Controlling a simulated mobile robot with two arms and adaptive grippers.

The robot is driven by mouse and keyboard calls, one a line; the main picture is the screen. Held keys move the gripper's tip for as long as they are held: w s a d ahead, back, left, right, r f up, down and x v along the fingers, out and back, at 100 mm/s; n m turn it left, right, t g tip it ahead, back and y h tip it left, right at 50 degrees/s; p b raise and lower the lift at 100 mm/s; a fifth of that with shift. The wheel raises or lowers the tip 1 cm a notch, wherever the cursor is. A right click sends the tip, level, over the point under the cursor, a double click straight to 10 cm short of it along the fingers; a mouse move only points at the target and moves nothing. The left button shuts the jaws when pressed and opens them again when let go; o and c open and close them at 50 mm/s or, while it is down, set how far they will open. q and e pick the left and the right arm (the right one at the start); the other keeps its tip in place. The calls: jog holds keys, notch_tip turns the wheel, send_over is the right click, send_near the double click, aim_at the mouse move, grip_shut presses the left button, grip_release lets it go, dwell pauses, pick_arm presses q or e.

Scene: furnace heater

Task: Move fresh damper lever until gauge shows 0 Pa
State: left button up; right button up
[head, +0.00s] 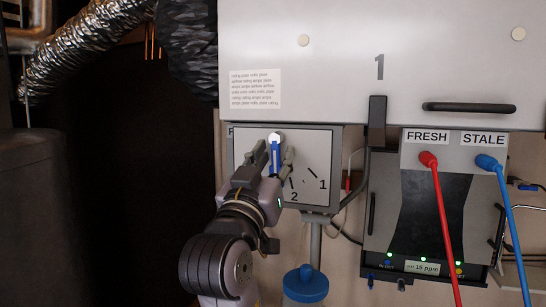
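A blue lever with a white round tip (275,157) stands nearly upright in front of a pale square panel (318,160) with the marks 1 and 2. It seems to be the fresh damper lever, but the panel's label is mostly hidden. The device marked FRESH and STALE (455,142) hangs at the right. A label on it reads 15 ppm; no Pa figure is legible.
A red hose (440,215) and a blue hose (508,225) hang from the device. A blue-lidded container (305,284) stands below the panel. A grey housing marked 1 (380,90) is above. A silver duct (85,45) runs at upper left.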

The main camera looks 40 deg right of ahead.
grip_shut()
dwell(0.7)
